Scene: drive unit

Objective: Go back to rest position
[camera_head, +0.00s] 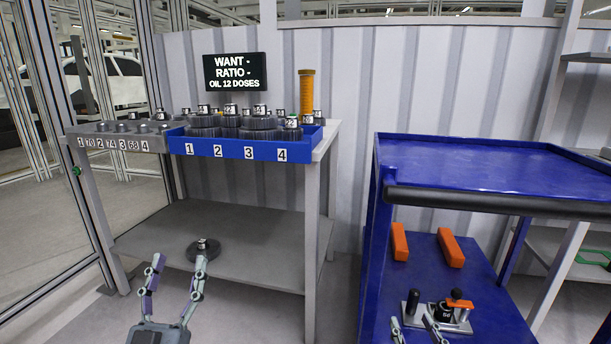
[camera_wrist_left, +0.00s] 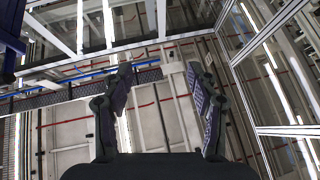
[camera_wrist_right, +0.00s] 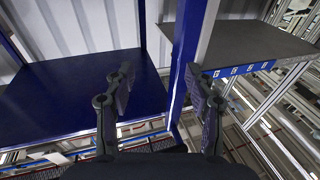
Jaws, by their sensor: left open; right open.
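My left gripper (camera_head: 172,289) is open and empty, pointing up in front of the grey table at the lower left of the head view. Its spread fingers also show in the left wrist view (camera_wrist_left: 165,88), with nothing between them. My right gripper (camera_head: 420,332) shows only its fingertips at the bottom edge of the head view, in front of the blue cart's lower shelf. In the right wrist view its fingers (camera_wrist_right: 162,90) are spread and empty.
A grey table (camera_head: 240,240) carries a blue tray (camera_head: 232,151) of gears, an orange cylinder (camera_head: 306,92) and a sign (camera_head: 235,72). A gear (camera_head: 203,250) lies on its lower shelf. The blue cart (camera_head: 490,165) has a bare top; orange blocks (camera_head: 450,247) and a fixture (camera_head: 440,311) sit below.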

